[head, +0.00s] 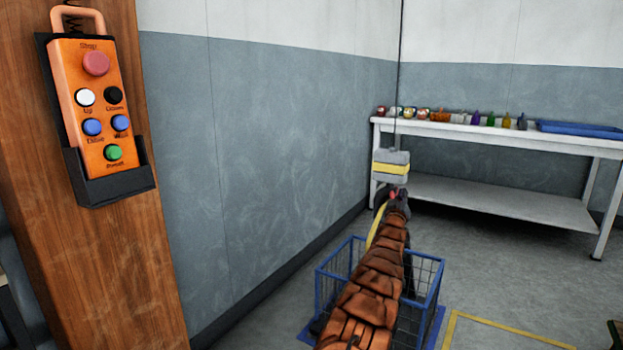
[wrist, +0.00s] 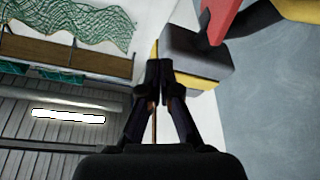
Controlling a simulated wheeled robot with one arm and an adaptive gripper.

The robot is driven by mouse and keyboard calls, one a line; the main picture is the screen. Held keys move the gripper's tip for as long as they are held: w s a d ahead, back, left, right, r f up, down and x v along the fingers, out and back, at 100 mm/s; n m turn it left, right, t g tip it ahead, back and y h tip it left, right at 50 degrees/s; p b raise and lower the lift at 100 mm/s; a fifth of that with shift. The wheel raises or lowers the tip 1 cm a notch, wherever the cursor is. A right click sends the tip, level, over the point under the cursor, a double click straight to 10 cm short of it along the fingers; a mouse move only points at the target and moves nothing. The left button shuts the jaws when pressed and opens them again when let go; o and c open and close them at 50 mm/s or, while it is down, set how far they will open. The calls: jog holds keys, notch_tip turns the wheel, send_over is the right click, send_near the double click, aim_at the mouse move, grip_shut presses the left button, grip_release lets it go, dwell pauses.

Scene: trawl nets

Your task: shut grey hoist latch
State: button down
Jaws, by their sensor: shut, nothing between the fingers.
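The hoist block (head: 391,167), grey with a yellow band, hangs on a thin cable over a blue wire crate (head: 326,285). In the wrist view the block (wrist: 190,45) is close up, behind and right of my fingers. A red piece (wrist: 218,18) lies at its edge beside a dark hook part (wrist: 255,18); I cannot tell if the red piece is the latch or whether it is shut. A yellow strap (head: 374,232) runs down from under the block. My gripper (wrist: 159,65) is shut and empty, close to the block; contact is unclear. In the head view my arm partly hides the hook.
An orange pendant control (head: 92,105) sits in a black holder on a wooden post at left. A white table (head: 500,132) with several small items and a blue tray (head: 580,130) stands behind. A grey wall is left of the crate. Floor right of the crate is open.

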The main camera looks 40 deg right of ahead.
jog(key=shift+p+v, duration=1.35)
jog(key=shift+v, duration=2.15)
jog(key=w+a+r+n+t+y+p, duration=0.1)
jog(key=w+a+r+y+p, duration=0.3)
jog(key=w+a, duration=0.4)
jog(key=w+a+r+n+t+y+p, duration=0.1)
jog(key=w+a+r+t+y+p, duration=0.2)
jog(key=a, duration=1.2)
jog(key=shift+w+a+r+n+y+p, duration=0.35)
jog(key=shift+w+r+y+p, duration=0.45)
jog(key=shift+w+r+y, duration=1.55)
jog(key=shift+w+a+f+h, duration=0.1)
jog(key=shift+w+f+h, duration=0.45)
jog(key=shift+h, duration=0.1)
